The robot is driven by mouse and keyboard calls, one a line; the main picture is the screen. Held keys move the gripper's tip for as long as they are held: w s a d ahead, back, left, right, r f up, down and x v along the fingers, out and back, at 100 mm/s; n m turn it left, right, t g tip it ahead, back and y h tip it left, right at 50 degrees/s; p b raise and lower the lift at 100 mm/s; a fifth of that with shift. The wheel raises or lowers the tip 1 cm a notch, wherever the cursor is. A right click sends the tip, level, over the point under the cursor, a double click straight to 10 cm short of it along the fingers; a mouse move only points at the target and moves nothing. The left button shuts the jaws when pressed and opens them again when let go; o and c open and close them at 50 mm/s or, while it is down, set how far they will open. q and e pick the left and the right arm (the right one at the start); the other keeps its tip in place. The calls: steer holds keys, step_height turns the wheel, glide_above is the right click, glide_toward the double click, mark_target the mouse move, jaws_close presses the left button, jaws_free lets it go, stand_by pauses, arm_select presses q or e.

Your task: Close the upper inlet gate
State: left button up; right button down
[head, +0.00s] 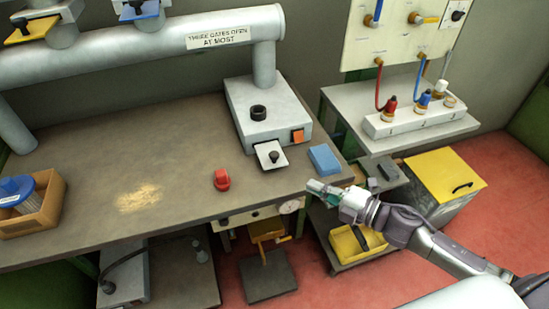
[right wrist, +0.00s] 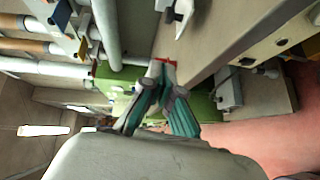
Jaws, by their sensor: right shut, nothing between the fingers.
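A grey slide plate with a black knob (head: 272,155) sticks out from the front of a grey box (head: 262,112) under the pipe. On the pipe at the upper left are a yellow slide (head: 28,32) and a blue slide (head: 140,11). No label shows which one is the upper inlet gate. My right gripper (head: 316,187) is shut and empty, just off the bench's front right edge, right of and nearer than the slide plate. Its fingers also show in the right wrist view (right wrist: 163,95). My left gripper is not in view.
A blue block (head: 324,159) and a red object (head: 222,180) lie on the bench (head: 110,120). A wooden box (head: 38,213) stands at its left end. A side table (head: 400,95) with plugs and a yellow-lidded bin (head: 444,172) stand to the right.

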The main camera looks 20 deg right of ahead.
steer(key=p+x, duration=0.1)
steer(key=x, duration=0.4)
steer(key=p+x, duration=0.1)
steer(key=x, duration=0.3)
steer(key=shift+w+a+r+p, duration=0.1)
steer(key=shift+w+r+p, duration=0.15)
steer(key=shift+w, duration=0.2)
steer(key=w, duration=0.2)
steer(key=w+f, duration=0.1)
steer(key=shift+d, duration=0.3)
steer(key=shift+w, duration=0.3)
steer(key=shift+f, duration=0.1)
